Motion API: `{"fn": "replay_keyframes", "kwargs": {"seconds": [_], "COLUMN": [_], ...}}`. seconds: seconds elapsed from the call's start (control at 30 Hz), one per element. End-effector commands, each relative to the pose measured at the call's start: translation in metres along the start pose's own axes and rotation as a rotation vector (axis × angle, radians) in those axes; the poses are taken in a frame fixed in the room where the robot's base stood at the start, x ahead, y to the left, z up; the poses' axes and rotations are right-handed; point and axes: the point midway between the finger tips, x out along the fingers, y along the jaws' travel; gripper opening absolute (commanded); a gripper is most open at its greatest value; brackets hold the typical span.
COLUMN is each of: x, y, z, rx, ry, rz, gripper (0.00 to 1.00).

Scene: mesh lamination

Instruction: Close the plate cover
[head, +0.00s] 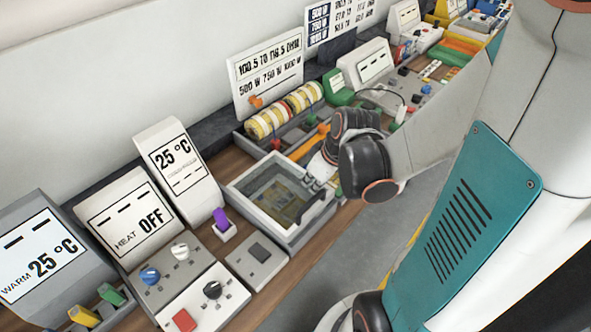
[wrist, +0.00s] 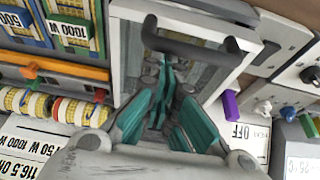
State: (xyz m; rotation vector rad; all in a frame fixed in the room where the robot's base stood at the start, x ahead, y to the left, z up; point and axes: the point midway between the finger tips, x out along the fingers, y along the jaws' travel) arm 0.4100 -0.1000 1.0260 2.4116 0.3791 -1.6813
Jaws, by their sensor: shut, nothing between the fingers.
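The plate unit is a light grey box (head: 240,196) in the middle of the head view, with a see-through panel over a brownish interior. A dark bar handle (head: 318,212) runs along its right side. The handle also shows in the wrist view (wrist: 222,57), across the framed panel near the top. I cannot tell how far the cover is open. My gripper (head: 312,178) is above the right back part of the box. Its teal fingers (wrist: 166,78) are shut and empty, over the panel and just below the handle in the wrist view. Contact cannot be told.
A purple knob (head: 220,217) and a grey switch box (head: 257,258) stand left and in front of the box. Yellow-white rolls (head: 268,122) and an orange bar (head: 309,143) lie behind it. Display panels (head: 178,162) line the left. The floor (head: 345,250) lies beyond the bench edge.

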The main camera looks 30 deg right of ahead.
Motion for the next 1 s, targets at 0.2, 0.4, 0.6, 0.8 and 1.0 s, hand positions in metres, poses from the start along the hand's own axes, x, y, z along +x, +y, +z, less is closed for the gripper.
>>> {"fn": "replay_keyframes", "kwargs": {"seconds": [0.2,0.4,0.6,0.8,1.0], "x": [-0.006,-0.006,-0.006,-0.005,-0.002], "y": [0.000,0.000,0.000,0.001,0.004], "z": [0.015,0.017,0.018,0.012,-0.009], "rx": [0.001,0.000,0.000,-0.001,-0.002], "ry": [0.000,-0.002,-0.003,-0.003,-0.001], "rz": [0.001,0.001,0.001,0.000,0.000], "gripper": [0.00,0.00,0.00,0.00,0.00]}}
